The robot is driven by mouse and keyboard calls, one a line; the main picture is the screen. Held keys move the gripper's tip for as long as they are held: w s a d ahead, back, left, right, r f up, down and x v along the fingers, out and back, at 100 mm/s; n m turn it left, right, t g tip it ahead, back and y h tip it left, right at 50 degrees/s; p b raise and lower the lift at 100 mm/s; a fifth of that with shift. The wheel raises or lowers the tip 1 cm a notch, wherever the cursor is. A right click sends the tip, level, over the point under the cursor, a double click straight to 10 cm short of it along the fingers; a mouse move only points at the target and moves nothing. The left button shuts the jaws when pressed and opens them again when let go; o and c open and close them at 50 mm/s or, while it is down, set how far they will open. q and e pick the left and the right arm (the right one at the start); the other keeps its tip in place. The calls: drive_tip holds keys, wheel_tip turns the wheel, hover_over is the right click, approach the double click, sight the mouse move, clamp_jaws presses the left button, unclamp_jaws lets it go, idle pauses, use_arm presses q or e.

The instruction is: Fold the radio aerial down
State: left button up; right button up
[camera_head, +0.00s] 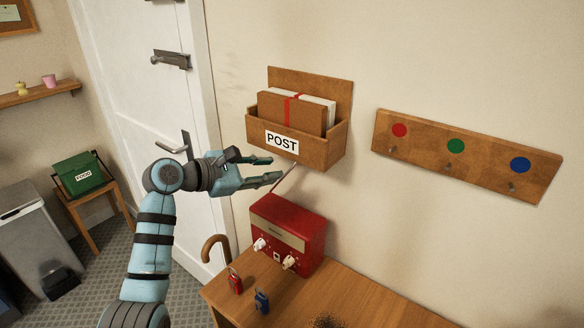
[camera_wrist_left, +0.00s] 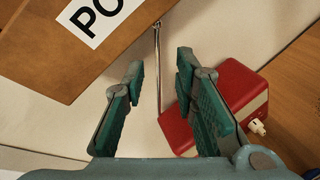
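The red radio (camera_head: 312,232) stands on the wooden table against the wall; it also shows in the left wrist view (camera_wrist_left: 238,85). Its thin aerial (camera_head: 284,179) is raised and leans up to the right, its tip near the underside of the post box. In the left wrist view the aerial (camera_wrist_left: 158,85) appears between the two fingers, with a gap on each side. My left gripper (camera_head: 277,169) is open and empty, above the radio and just below the post box. In the head view its fingers point right, towards the aerial. My right gripper is not in view.
The wooden post box (camera_head: 318,151) with letters hangs close above the gripper. A hook board (camera_head: 465,153) is on the wall at right. A red padlock (camera_head: 236,284), a blue padlock (camera_head: 262,302) and a cane handle (camera_head: 212,243) are near the table's left edge.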

sight(291, 168)
use_arm(q)
drive_tip(key=x, duration=0.5)
drive_tip(key=a+f+b+x, duration=0.1)
drive_tip(key=x, duration=0.2)
drive_tip(key=shift+w+d, duration=0.2)
drive_tip(key=shift+w, duration=0.4)
drive_tip(key=shift+w+d+f, duration=0.2)
drive_tip(key=shift+s+d+r, duration=0.1)
drive_tip(key=shift+s+r, duration=0.25)
drive_tip(key=shift+s, duration=0.1)
drive_tip(key=shift+c, duration=1.3)
drive_tip(key=shift+w+f, duration=0.1)
drive_tip(key=shift+w, duration=0.05)
clamp_jaws()
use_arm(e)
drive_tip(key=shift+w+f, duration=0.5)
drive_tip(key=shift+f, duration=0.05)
